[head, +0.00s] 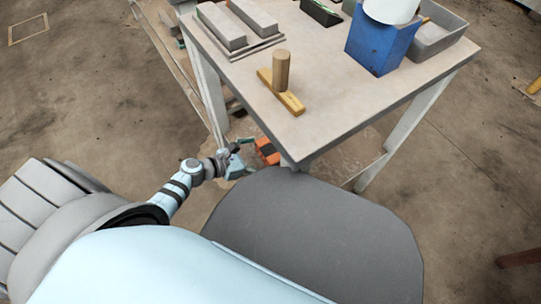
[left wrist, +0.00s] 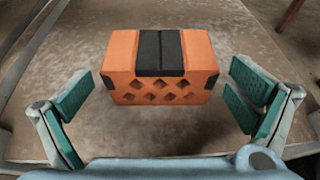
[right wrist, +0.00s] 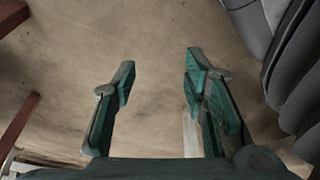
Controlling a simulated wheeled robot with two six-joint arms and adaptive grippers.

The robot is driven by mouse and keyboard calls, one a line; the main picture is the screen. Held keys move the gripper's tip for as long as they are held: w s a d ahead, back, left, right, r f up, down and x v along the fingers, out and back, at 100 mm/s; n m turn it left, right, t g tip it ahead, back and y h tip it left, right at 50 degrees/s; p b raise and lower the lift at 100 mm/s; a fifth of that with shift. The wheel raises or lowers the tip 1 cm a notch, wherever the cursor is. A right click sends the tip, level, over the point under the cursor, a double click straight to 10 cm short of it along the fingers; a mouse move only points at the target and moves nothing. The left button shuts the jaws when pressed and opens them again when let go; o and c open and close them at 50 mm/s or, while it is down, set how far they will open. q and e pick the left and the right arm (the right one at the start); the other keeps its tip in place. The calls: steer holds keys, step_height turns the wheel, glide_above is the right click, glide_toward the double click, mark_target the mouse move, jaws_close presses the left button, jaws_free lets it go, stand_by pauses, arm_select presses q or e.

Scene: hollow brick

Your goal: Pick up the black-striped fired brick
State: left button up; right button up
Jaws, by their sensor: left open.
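The black-striped fired brick (left wrist: 122,52) is orange with a black band across its middle and diamond-shaped holes in its near face. In the left wrist view it lies on a brown surface, between and just beyond the fingers of my left gripper (left wrist: 160,103). The gripper is open, apart from the brick on both sides. In the head view the brick (head: 268,151) is low beside the table leg, partly hidden by the table corner, with my left gripper (head: 238,158) just left of it. My right gripper (right wrist: 158,85) is open and empty, over bare floor.
The table (head: 330,110) overhangs close to the brick. On it are a wooden float (head: 281,90), a blue container (head: 377,50), a grey tray (head: 440,35) and grey blocks (head: 222,27). Its legs and lower rails stand near my left gripper. Open floor lies around.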

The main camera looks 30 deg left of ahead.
mark_target(262, 155)
arm_select(q)
steer(key=b+x, duration=0.1)
steer(key=x, duration=0.2)
steer(key=shift+f, duration=0.15)
steer(key=shift+w+d, duration=0.15)
steer(key=shift+w, duration=0.05)
steer(key=c, duration=1.3)
steer(key=shift+c, duration=0.2)
arm_select(e)
steer(key=shift+w+a+r, duration=0.1)
steer(key=shift+w+r, duration=0.2)
steer(key=shift+r, duration=0.35)
steer(key=shift+w+a+r, duration=0.1)
steer(key=shift+w+r, duration=0.15)
steer(key=shift+r, duration=0.35)
steer(key=shift+r, duration=0.1)
